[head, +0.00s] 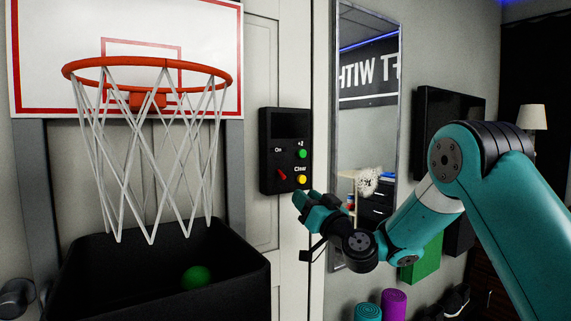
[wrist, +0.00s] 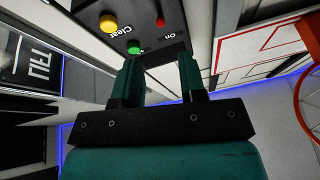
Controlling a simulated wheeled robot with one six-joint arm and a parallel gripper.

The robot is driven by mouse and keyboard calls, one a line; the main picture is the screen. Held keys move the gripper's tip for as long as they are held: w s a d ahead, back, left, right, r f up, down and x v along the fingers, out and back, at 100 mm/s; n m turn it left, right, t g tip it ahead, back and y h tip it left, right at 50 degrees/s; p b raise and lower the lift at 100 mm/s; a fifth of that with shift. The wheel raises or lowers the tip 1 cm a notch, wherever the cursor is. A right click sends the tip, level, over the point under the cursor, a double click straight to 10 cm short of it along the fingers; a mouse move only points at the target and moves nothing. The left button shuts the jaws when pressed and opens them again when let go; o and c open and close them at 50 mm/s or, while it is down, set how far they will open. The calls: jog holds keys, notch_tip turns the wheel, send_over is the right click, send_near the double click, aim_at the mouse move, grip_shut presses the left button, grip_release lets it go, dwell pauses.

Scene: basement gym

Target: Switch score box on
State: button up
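The score box (head: 285,150) is black and hangs on the white door panel right of the hoop. Its display (head: 290,124) is dark. It has a red switch (head: 282,174) under the label "On", a green button (head: 302,153) by "+2" and a yellow button (head: 302,179) by "Clear". My gripper (head: 302,200) is near the box's lower right corner; I cannot tell the exact gap. In the wrist view my gripper (wrist: 163,68) has its fingers apart with nothing between them. The red switch (wrist: 160,20) shows beyond them, with the box partly cut off.
A basketball hoop (head: 150,66) with a white net hangs left of the box. A black bin (head: 110,290) with a green ball (head: 196,277) stands below it. A mirror (head: 365,130) is on the wall to the right. Rolled mats (head: 393,303) stand on the floor.

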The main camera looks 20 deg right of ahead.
aim_at(282, 175)
jog(key=p+x, duration=0.3)
jog(key=x, duration=0.1)
jog(key=p+x, duration=0.3)
jog(key=x, duration=0.1)
jog(key=shift+w+a+r, duration=0.1)
jog(key=shift+w+r, duration=0.05)
jog(key=shift+r, duration=0.15)
jog(key=shift+w+a+p, duration=0.2)
jog(key=shift+w+p, duration=0.35)
jog(key=shift+w, duration=0.05)
grip_shut()
